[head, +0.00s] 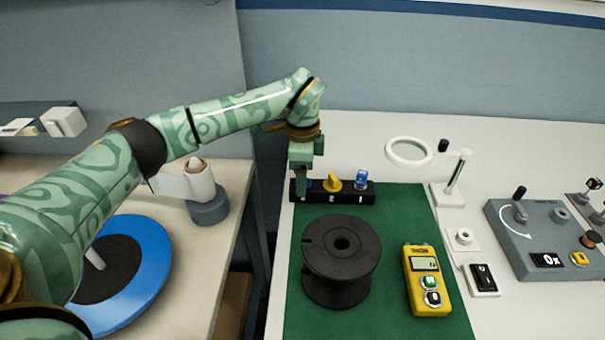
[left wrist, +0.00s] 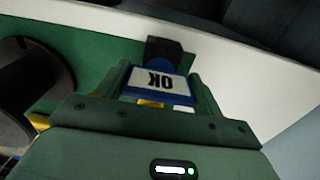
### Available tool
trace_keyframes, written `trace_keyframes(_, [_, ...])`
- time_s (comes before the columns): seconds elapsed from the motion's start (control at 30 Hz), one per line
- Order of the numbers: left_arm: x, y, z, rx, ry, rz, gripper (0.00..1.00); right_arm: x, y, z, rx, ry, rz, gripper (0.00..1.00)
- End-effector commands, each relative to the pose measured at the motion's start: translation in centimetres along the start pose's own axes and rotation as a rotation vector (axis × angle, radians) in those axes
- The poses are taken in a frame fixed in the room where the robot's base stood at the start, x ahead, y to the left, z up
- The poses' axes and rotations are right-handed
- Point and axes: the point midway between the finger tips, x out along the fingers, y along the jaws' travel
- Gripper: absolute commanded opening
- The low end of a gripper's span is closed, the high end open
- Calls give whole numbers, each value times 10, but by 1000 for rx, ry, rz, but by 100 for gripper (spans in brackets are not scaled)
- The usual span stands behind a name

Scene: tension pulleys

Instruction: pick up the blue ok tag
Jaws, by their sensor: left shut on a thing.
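The blue OK tag (left wrist: 158,84) shows in the left wrist view, with a white face, upside-down "OK" letters and a blue edge. My left gripper (left wrist: 162,92) is shut on it, with a green finger on each side. In the head view my left gripper (head: 301,190) points down at the left end of a black rack (head: 347,197). There the fingers mostly hide the tag. The rack's end (left wrist: 165,47) is right by the tag in the left wrist view; I cannot tell whether the tag is clear of it. My right gripper is not in view.
The rack also holds a yellow piece (head: 333,182) and a blue piece (head: 361,178). A black spool (head: 341,270) and a yellow meter (head: 426,280) stand on the green mat (head: 388,300). A ring-shaped magnifier (head: 409,151) and a grey control panel (head: 520,240) are to the right.

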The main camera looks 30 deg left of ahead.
Motion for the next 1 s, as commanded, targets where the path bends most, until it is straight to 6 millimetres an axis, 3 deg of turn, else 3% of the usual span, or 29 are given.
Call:
trace_keyframes(0.23, [-36,2,-1,1,1,-4,46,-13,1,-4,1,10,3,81])
trace_keyframes(0.57, [-94,51,-15,4,2,-5,46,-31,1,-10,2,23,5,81])
trace_keyframes(0.8, [-111,96,-28,4,1,-2,46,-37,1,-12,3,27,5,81])
trace_keyframes(1.0, [-122,121,-36,1,1,-1,46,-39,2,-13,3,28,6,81])
